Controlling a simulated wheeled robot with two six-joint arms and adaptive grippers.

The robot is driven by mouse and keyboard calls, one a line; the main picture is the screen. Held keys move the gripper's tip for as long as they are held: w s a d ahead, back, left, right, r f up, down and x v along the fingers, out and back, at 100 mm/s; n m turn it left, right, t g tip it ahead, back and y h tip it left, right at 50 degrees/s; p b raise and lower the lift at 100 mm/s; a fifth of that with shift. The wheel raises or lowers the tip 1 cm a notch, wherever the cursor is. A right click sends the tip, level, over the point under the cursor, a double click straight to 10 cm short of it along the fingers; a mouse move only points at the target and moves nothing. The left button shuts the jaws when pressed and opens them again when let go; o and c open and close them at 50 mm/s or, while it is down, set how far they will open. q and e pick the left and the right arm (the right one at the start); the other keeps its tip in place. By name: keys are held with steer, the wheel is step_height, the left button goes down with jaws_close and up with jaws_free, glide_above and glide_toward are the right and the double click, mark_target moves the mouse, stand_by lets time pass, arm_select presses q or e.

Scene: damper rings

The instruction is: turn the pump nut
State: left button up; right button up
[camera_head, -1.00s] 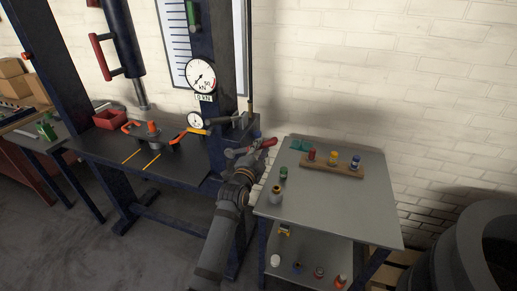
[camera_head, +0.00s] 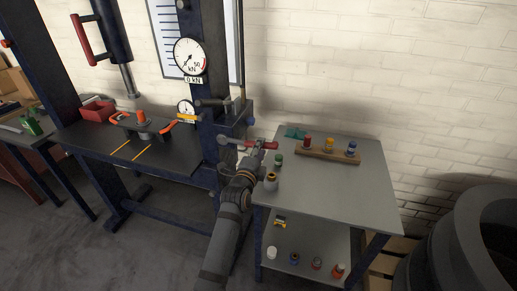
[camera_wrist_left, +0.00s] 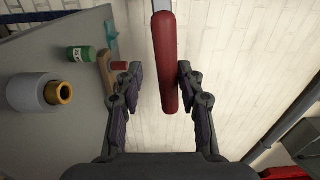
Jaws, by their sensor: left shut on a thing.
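My left gripper (camera_head: 254,155) is shut on a red-handled tool (camera_head: 266,145), held in the air between the press and the side table. In the left wrist view the red grip (camera_wrist_left: 166,62) lies between the two fingers, with a grey metal shank running up from it. In the head view the tool lies roughly level, its other end pointing left towards the press column. The pump block (camera_head: 238,118) is on the column's right side, with a lever on it. I cannot pick out its nut. My right gripper is not in view.
The side table (camera_head: 345,195) holds a rack (camera_head: 328,154) of coloured bottles, a green can (camera_head: 279,160) and a grey roll (camera_head: 271,181). A lower shelf carries small jars. The press bed (camera_head: 85,140) bears orange-handled parts. A large dark bin (camera_head: 470,240) stands at right.

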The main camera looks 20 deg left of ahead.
arm_select(q)
steer(key=shift+d+f, duration=0.1)
steer(key=shift+f, duration=0.45)
steer(key=shift+w+p, duration=0.1)
steer(key=shift+p, duration=0.6)
steer(key=shift+r, duration=0.2)
stand_by(0.4)
jaws_close()
steer(key=shift+r, duration=0.1)
